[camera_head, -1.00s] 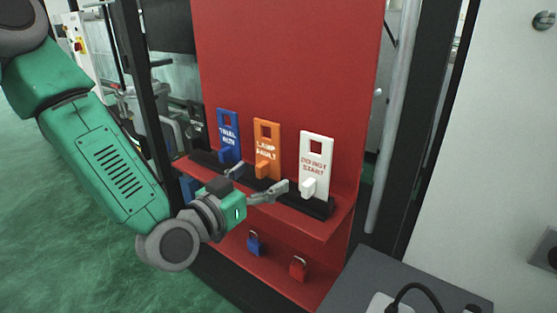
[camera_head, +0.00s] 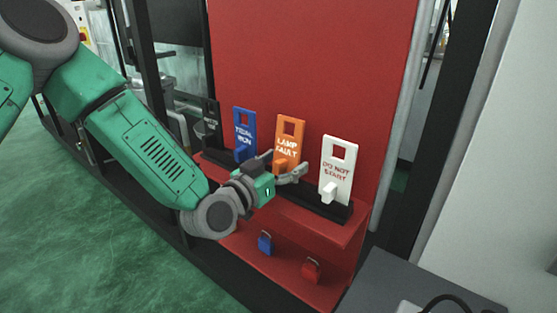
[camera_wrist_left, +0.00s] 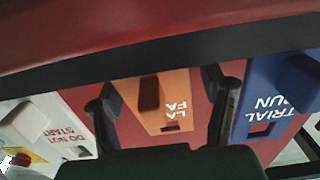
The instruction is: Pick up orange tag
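The orange tag (camera_head: 290,133), marked LAMP FAULT, stands upright in a black rack (camera_head: 296,192) on the red stand, between a blue tag (camera_head: 244,127) and a white tag (camera_head: 337,163). A small knob sticks out of its lower front. My left gripper (camera_head: 283,167) is open in front of the tag's lower part, with its fingers to either side of the knob. In the left wrist view, the orange tag (camera_wrist_left: 172,92) shows upside down between the two spread fingers of the gripper (camera_wrist_left: 163,108). I cannot tell whether they touch it. My right gripper is out of view.
A black tag (camera_head: 211,117) stands left of the blue one. A blue padlock (camera_head: 265,244) and a red padlock (camera_head: 311,271) are on the lower red shelf. A grey surface (camera_head: 385,285) lies at the lower right. The white and blue tags flank the left fingers closely.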

